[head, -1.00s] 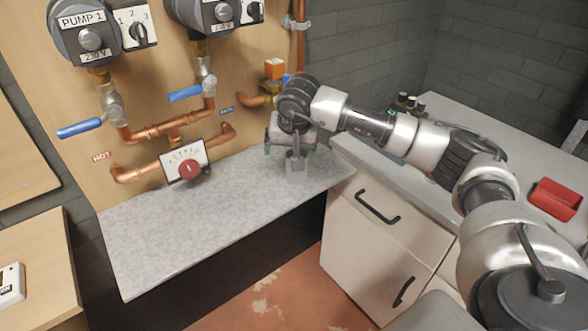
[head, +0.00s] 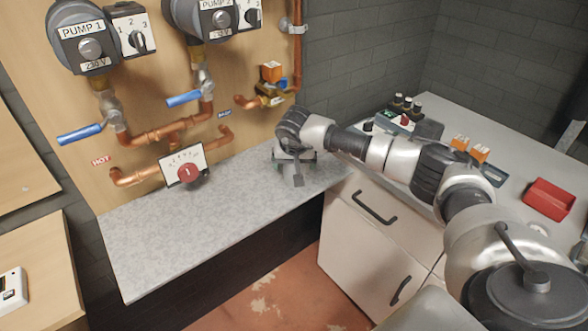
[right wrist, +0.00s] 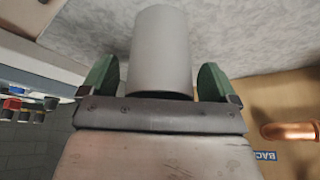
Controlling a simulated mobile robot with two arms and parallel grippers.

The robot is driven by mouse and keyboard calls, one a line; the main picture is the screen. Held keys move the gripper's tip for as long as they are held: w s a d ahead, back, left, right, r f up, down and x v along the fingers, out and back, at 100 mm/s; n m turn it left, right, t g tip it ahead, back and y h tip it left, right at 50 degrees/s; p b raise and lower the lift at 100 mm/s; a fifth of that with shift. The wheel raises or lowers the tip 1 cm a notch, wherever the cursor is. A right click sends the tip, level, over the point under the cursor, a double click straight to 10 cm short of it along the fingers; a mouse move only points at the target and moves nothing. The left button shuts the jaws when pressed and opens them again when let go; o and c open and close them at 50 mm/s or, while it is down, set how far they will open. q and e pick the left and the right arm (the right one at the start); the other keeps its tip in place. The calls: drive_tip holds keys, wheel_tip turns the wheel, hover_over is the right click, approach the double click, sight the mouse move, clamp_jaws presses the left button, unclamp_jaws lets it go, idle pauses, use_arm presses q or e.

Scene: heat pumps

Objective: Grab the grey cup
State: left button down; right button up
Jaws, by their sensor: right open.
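The grey cup (right wrist: 162,50) shows in the right wrist view as a plain grey cylinder between the two green fingers of my right gripper (right wrist: 158,80). A gap shows between the cup and each finger. In the head view my right gripper (head: 294,160) is low over the far right end of the speckled grey counter (head: 190,220). The grey cup (head: 294,178) is mostly hidden there by the gripper. My right gripper is open around the cup. My left gripper is not in view.
Copper pipes with blue-handled valves (head: 185,99) and a dial with a red knob (head: 190,173) are on the wooden panel behind the counter. A white cabinet (head: 360,235) stands to the right. A red container (head: 549,199) sits on the right worktop. The counter's left part is clear.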

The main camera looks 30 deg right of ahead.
drive_tip(key=c, duration=1)
drive_tip(key=shift+r, duration=0.1)
